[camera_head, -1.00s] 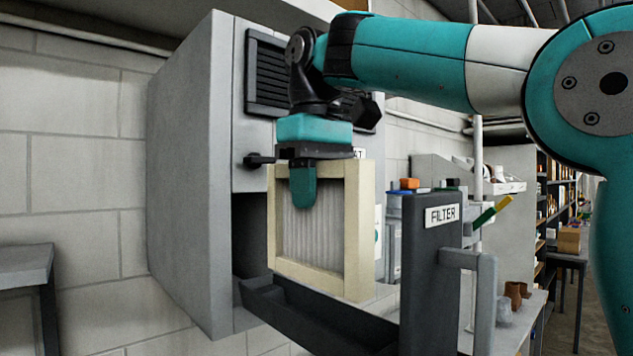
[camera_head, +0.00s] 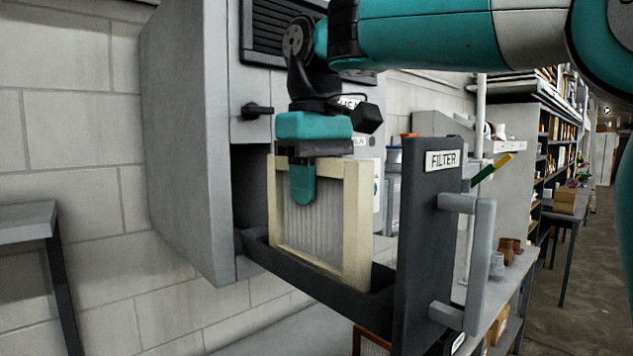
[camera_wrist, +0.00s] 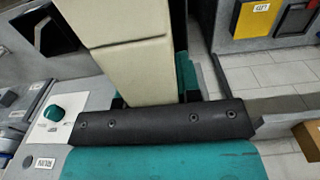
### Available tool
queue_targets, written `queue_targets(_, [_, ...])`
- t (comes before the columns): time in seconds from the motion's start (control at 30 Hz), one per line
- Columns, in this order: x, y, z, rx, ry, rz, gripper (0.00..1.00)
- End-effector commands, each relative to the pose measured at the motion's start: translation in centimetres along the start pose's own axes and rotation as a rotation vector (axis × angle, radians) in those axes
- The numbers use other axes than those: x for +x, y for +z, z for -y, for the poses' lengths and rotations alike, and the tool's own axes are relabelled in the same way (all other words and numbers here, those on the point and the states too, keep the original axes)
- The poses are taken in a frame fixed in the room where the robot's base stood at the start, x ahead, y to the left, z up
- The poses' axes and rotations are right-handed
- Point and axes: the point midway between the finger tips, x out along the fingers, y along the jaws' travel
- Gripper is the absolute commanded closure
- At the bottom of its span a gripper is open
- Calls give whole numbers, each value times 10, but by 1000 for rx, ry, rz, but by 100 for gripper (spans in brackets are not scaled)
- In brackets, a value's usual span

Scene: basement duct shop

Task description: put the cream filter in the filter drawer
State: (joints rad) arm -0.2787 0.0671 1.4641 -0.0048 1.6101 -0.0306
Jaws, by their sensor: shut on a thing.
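The cream filter (camera_head: 318,220) is a square cream frame around a pale pleated panel, held upright. My gripper (camera_head: 303,183) is shut on its top edge from above. In the wrist view the cream filter (camera_wrist: 125,55) runs away from my gripper (camera_wrist: 150,100). The filter drawer (camera_head: 310,292) is a dark tray pulled out of the grey cabinet, with a tall front labelled FILTER (camera_head: 442,160) and a grey handle. The filter's lower edge is at the tray, behind its near wall; I cannot tell if it touches the bottom.
The grey cabinet (camera_head: 188,150) stands against the block wall, with a vent and a black latch (camera_head: 256,111). A grey table (camera_head: 25,218) is at the left. Shelves (camera_head: 545,150) and a bench with small pots (camera_head: 508,247) are at the right.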

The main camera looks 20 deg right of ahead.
Motion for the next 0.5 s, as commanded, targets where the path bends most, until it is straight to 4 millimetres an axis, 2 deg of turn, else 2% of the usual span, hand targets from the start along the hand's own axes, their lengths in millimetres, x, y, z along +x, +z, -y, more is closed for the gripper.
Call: queue_targets(0.5, [8,0,0,0,0,-1,97])
